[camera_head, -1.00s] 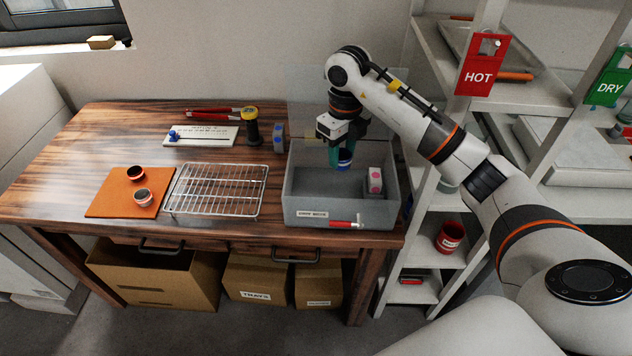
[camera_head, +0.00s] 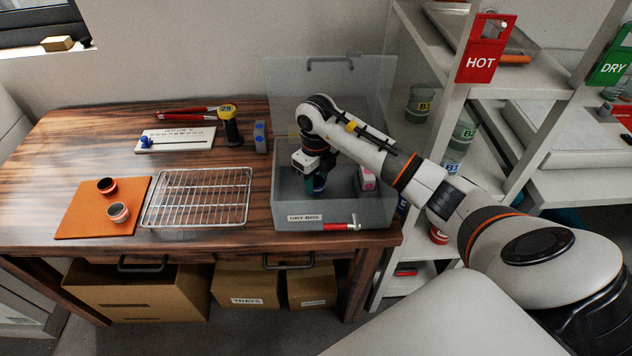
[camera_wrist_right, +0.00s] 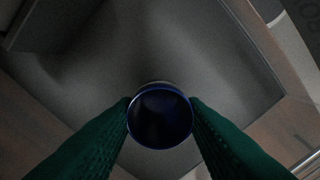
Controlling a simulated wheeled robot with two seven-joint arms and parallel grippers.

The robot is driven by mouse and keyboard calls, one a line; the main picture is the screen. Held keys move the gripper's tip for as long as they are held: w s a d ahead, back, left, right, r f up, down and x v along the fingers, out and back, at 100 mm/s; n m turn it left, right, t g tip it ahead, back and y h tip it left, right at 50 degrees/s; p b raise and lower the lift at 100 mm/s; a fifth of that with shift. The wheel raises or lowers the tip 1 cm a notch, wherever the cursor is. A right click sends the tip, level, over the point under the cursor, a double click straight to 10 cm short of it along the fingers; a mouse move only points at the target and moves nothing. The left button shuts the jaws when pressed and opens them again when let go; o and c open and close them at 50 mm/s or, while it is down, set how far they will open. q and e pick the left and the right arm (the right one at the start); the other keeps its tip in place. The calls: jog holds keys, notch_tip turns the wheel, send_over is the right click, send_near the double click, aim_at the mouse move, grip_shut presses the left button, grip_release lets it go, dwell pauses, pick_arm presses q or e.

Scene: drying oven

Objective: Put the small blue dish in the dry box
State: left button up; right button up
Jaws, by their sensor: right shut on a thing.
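The small blue dish (camera_wrist_right: 160,118) is between the green fingers of my right gripper (camera_wrist_right: 160,125) in the right wrist view. In the head view my right gripper (camera_head: 313,184) reaches down inside the grey dry box (camera_head: 290,213), and the dish (camera_head: 319,183) shows small and dark at the fingertips. The gripper is shut on the dish. The box floor lies below the dish in the wrist view; I cannot tell how large the gap is. The box's clear lid (camera_head: 385,85) stands open at the back. My left gripper is not in view.
A wire rack (camera_head: 198,197) and an orange mat (camera_head: 75,215) with two small dishes lie left of the box. A red-handled clip (camera_head: 340,226) is on the box front. Shelves stand at right.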

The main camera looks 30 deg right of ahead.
jog(key=shift+f, duration=0.85)
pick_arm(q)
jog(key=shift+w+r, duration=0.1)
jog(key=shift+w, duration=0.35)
pick_arm(e)
jog(key=shift+f, duration=0.1)
jog(key=o, duration=1)
jog(key=shift+c, duration=0.2)
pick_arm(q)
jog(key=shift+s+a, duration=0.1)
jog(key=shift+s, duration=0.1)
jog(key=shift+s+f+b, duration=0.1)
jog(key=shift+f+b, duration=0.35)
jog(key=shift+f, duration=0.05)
pick_arm(e)
notch_tip(320, 180, up, 12)
